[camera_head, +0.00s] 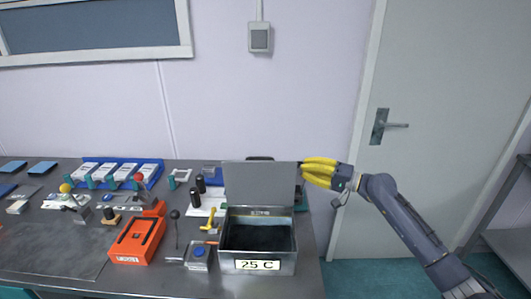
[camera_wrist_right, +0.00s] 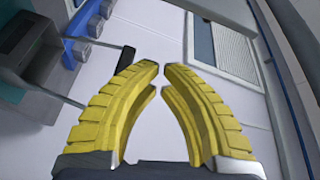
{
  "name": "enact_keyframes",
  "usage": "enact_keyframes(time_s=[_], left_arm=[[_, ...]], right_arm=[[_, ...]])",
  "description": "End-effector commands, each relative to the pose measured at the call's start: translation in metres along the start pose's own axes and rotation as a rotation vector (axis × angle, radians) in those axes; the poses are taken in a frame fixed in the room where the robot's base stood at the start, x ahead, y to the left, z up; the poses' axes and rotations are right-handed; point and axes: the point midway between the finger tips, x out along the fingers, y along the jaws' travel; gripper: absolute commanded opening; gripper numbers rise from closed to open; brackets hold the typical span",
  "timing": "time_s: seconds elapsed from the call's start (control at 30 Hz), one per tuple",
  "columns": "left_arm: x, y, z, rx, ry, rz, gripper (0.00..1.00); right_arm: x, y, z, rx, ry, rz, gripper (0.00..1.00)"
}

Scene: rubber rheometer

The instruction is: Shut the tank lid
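The tank (camera_head: 258,262) is an open metal box with a "25 C" display on its front, and its inside looks dark. Its grey lid (camera_head: 260,182) stands upright at the back edge, so the tank is open. A dark piece (camera_head: 260,158) shows just above the lid's top edge. My right gripper (camera_head: 304,168) has yellow fingers and is at the lid's upper right edge; I cannot tell whether it touches. In the wrist view my right gripper (camera_wrist_right: 161,68) has its fingertips drawn nearly together, with nothing between them. My left gripper is out of view.
An orange device (camera_head: 137,240) and a small block with a blue top (camera_head: 199,252) stand left of the tank. Black cylinders (camera_head: 195,197) and a blue rack (camera_head: 117,172) are farther back. The wall is behind the table; a door (camera_head: 430,120) is at right.

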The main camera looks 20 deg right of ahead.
Motion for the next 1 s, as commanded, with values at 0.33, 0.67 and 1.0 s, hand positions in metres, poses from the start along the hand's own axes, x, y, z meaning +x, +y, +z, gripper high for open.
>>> enact_keyframes(time_s=[0.33,0.67,1.0], left_arm=[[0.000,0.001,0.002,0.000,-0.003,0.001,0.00],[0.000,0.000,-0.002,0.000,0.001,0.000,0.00],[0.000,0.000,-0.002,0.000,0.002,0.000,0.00]], right_arm=[[0.020,-0.060,0.009,0.033,-0.066,-0.075,0.00],[0.073,-0.064,0.011,0.031,-0.065,-0.076,0.00],[0.126,-0.067,0.015,0.032,-0.064,-0.075,0.00]])
